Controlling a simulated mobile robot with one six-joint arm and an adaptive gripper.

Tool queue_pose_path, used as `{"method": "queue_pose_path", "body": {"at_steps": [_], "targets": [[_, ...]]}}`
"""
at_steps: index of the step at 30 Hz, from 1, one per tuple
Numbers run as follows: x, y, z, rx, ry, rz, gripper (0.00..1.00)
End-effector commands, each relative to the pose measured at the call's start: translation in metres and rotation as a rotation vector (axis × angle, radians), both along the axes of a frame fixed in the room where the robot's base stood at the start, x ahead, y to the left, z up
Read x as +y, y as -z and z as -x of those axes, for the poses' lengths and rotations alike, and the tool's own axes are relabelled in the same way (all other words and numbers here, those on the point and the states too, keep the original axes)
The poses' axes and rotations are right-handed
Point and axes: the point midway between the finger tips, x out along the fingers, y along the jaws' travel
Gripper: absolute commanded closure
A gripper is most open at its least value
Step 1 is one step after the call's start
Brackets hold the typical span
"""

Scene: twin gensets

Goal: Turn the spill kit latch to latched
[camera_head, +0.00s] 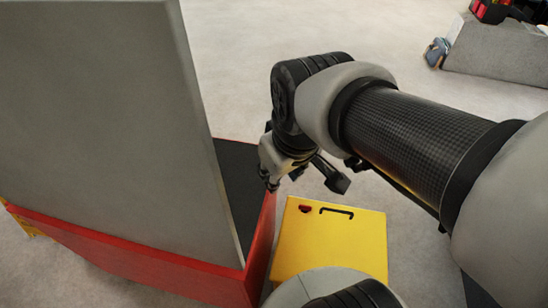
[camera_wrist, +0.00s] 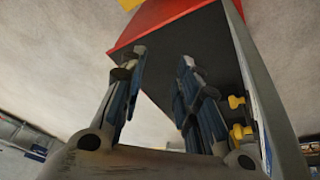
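A yellow box (camera_head: 330,245), which looks like the spill kit, stands on the floor at the lower middle of the head view. Its top carries a small red latch-like piece (camera_head: 304,209) and a black handle (camera_head: 337,211). My gripper (camera_head: 271,183) is above and to the left of the box, beside the red-edged base, and is not touching the red piece. In the wrist view my gripper (camera_wrist: 160,72) has its fingers apart with nothing between them. The latch is not clearly seen in the wrist view.
A tall grey panel (camera_head: 105,120) stands on a red-edged base (camera_head: 150,262) left of the yellow box. Yellow knobs (camera_wrist: 238,102) show on the grey unit in the wrist view. A grey block (camera_head: 500,55) stands far right. Open floor (camera_head: 240,50) lies behind.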

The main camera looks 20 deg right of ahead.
Motion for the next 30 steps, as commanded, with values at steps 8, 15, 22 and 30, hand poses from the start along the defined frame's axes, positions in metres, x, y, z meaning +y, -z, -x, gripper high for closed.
{"method": "queue_pose_path", "body": {"at_steps": [8, 15, 22, 30], "targets": [[-0.032, 0.027, -0.059, 0.081, -0.134, 0.055, 0.7], [-0.074, 0.08, -0.112, 0.159, -0.286, 0.093, 0.7], [-0.118, 0.152, -0.145, 0.227, -0.437, 0.11, 0.7], [-0.166, 0.257, -0.155, 0.297, -0.616, 0.105, 0.7]]}}
